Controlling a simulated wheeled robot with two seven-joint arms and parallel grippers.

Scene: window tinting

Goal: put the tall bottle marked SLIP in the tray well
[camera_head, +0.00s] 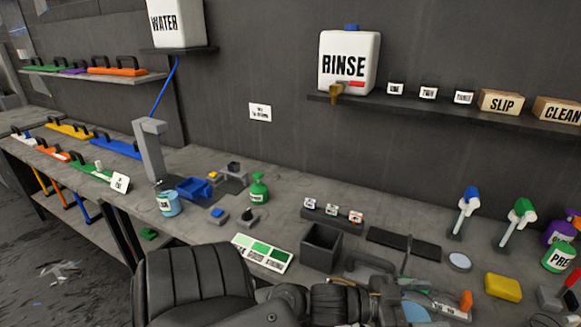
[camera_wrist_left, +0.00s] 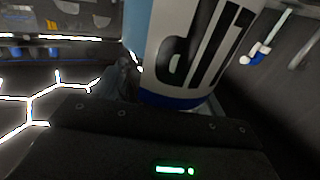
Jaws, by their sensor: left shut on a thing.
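The SLIP bottle (camera_wrist_left: 192,45) fills the upper middle of the left wrist view. Its white label shows part of large black lettering, upside down, with a blue band at its end. My left gripper is shut on it; the fingertips are mostly hidden. In the head view my left arm reaches in at the bottom centre, and a light blue part with white (camera_head: 415,312), apparently this bottle, shows beside the wrist. A dark open-topped box (camera_head: 320,246) stands just behind the arm. I cannot tell which recess is the tray well. My right gripper is not in view.
Black flat pads (camera_head: 403,243) lie behind the wrist. A yellow sponge (camera_head: 503,287), a pale round disc (camera_head: 460,262) and spray bottles (camera_head: 466,210) stand to the right. A green colour card (camera_head: 262,252) lies left of the box. A wall shelf (camera_head: 440,117) hangs above.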

